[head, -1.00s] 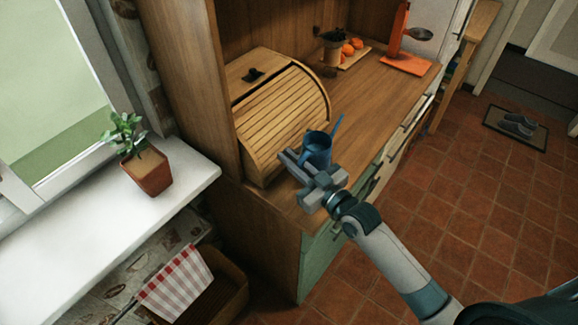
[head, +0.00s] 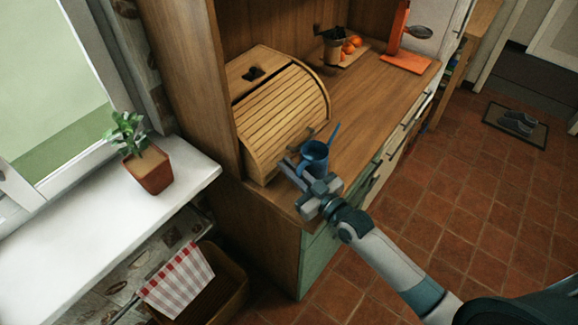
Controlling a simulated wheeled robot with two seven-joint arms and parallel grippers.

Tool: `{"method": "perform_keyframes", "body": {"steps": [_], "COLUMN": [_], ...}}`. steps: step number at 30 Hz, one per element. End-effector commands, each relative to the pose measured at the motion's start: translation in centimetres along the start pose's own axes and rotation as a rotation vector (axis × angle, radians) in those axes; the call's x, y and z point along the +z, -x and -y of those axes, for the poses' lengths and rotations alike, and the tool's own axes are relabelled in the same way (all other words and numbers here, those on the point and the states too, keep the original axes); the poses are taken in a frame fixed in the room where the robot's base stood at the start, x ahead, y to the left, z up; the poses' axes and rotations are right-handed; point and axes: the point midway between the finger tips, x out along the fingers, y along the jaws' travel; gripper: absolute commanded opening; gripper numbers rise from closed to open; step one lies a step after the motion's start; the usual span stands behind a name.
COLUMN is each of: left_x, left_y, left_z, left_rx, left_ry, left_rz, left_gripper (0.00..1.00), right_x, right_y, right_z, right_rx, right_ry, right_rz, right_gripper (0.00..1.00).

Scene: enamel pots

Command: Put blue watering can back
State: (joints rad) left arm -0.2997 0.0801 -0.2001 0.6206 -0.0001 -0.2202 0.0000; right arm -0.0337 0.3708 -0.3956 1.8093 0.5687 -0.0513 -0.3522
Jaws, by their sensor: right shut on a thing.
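The small blue watering can (head: 314,158) is at the front left corner of the wooden counter, its spout pointing up and to the right. My right gripper (head: 303,166) is shut on it from the near side. I cannot tell whether the can touches the counter or is held just above it. My left gripper is not in view.
A wooden roll-top bread box (head: 280,112) stands close behind the can. The counter (head: 375,95) is clear to the right. Further back are a pot with oranges (head: 350,45) and an orange stand (head: 405,62). A potted plant (head: 150,170) stands on the white windowsill (head: 100,235) at the left.

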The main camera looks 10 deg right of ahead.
Motion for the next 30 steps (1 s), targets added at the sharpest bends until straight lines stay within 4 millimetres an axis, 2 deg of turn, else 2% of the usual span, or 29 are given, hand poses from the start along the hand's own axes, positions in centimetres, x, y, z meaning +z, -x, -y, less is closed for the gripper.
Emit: {"method": "perform_keyframes", "body": {"steps": [8, 9, 11, 12, 24, 30], "left_x": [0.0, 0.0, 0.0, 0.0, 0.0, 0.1], "left_y": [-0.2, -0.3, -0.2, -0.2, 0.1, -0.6], "left_z": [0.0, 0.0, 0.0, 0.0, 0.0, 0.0], "left_rx": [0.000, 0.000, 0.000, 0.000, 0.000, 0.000], "left_ry": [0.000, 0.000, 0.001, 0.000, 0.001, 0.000], "left_rz": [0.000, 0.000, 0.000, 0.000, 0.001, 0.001], "left_gripper": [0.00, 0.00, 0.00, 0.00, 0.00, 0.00], "right_x": [0.2, 0.3, 0.3, 0.3, -0.2, 0.2], "right_y": [0.0, 0.0, 0.0, 0.0, 0.0, 1.8], "right_z": [0.0, 0.0, 0.0, 0.0, 0.0, 0.0], "right_rx": [0.001, 0.000, 0.000, 0.000, 0.000, 0.001], "right_ry": [0.001, -0.001, -0.001, -0.001, -0.001, -0.002], "right_rz": [-0.003, 0.000, 0.000, 0.001, 0.000, 0.002], "right_gripper": [0.00, 0.10, 0.25, 0.27, 0.27, 0.27]}}
